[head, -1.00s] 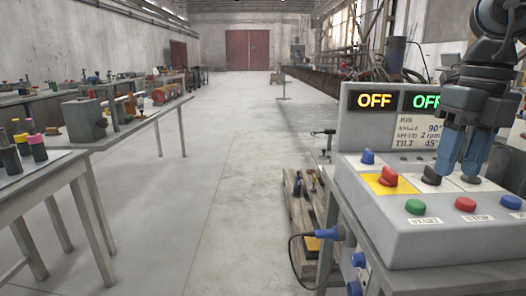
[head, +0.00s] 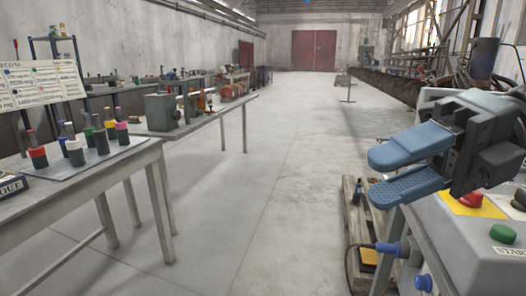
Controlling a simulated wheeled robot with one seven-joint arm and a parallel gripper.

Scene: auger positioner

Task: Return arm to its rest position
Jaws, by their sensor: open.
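My gripper (head: 390,172) is large in the right half of the head view, with its blue fingers pointing left. The two fingers are apart and nothing is between them. It hangs in front of the grey control box (head: 460,240) and hides most of the box's upper part, where the displays are. On the box, a red knob on a yellow plate (head: 475,206) and a green button (head: 503,234) show below and right of my gripper. My gripper appears apart from the controls.
A table (head: 120,165) with several coloured-top pegs and a chart stands at the left. A second bench (head: 225,108) stands behind it. A wooden pallet (head: 352,225) lies beside the control stand, with a cable and blue plug (head: 392,248). The middle floor is clear.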

